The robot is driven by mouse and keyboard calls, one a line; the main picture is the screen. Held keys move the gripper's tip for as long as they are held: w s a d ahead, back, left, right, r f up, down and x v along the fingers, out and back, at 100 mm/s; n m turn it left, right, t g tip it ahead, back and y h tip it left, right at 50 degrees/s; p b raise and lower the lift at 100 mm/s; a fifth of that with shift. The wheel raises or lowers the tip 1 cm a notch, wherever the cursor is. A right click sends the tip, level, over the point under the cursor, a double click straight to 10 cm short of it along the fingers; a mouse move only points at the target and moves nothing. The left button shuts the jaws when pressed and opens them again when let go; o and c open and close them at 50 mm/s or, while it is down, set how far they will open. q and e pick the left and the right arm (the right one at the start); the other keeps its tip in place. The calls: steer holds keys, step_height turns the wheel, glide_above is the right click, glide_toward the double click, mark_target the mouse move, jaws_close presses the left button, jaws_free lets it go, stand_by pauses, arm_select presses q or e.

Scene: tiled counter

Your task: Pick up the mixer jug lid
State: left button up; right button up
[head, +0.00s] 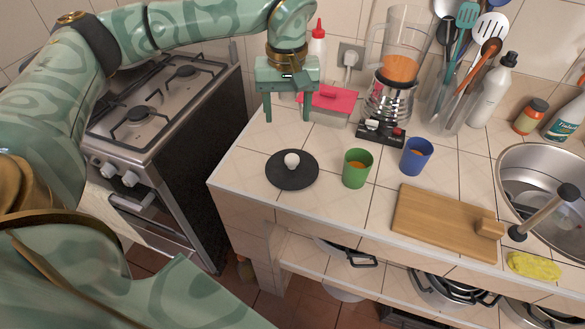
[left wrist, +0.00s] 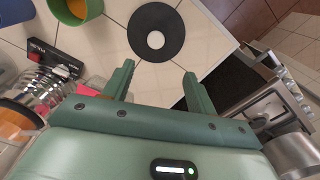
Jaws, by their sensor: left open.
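The mixer jug lid, a flat black disc (head: 292,180) with a white knob in its middle, lies on the tiled counter near its left end. It also shows in the left wrist view (left wrist: 140,36), beyond the fingertips. My left gripper (head: 288,118) is open and empty, its fingers pointing down, above the counter and behind the lid. In the left wrist view its two fingers (left wrist: 157,72) are spread apart, with the lid clear of them. The mixer jug (head: 400,65), holding something orange, stands on its base at the back. My right gripper is not in view.
A pink-lidded box (head: 328,98) stands beside my left gripper. A green cup (head: 357,168) is right of the lid, then a blue cup (head: 416,156) and a wooden board (head: 445,222). A stove (head: 160,110) is to the left. The counter around the lid's left is clear.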

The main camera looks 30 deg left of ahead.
arm_select(q)
steer(key=b, duration=0.1)
glide_above(292, 158)
steer(key=f, duration=0.7)
steer(key=shift+s+a+f, duration=0.1)
steer(key=shift+a, duration=0.25)
steer(key=f, duration=0.2)
steer(key=f+b, duration=0.2)
steer(key=f, duration=0.1)
steer(key=shift+w+d+f, duration=0.2)
steer(key=shift+d+f, duration=0.1)
steer(key=shift+d, duration=0.05)
jaws_close()
